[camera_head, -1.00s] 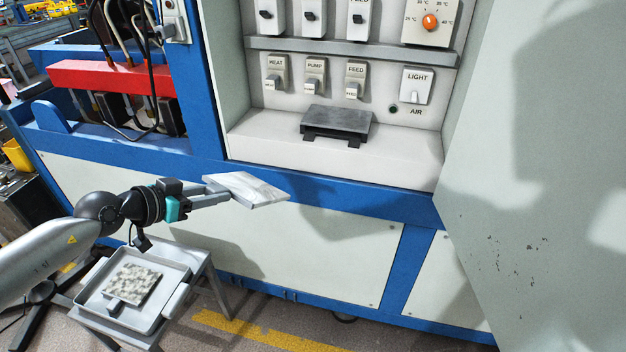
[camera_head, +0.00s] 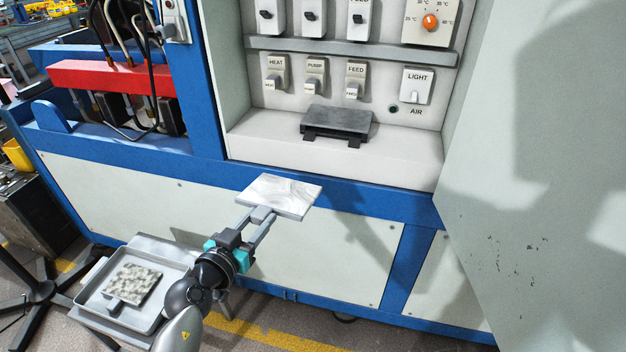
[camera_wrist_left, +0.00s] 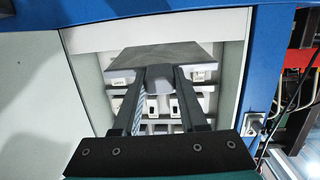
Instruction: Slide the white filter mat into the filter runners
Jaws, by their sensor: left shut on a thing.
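The white filter mat (camera_head: 283,193) is a flat, faintly marbled square in front of the cabinet's lower blue edge. My left gripper (camera_head: 262,215) is shut on the mat's small grey tab, with the mat ahead of the fingers. The filter runners (camera_head: 338,123) show as a dark grey housing with brackets below, on the ledge inside the open cabinet. They are above and to the right of the mat, apart from it. In the left wrist view the mat (camera_wrist_left: 165,56) looks grey and shaded, its tab (camera_wrist_left: 159,80) between the fingertips. My right gripper is out of view.
A speckled, dirty-looking mat (camera_head: 138,284) lies in a metal tray (camera_head: 174,250) on a stand at lower left. Labelled switches (camera_head: 315,72) line the cabinet's back wall. A large grey door panel (camera_head: 540,180) bounds the right side. The ledge before the runners is clear.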

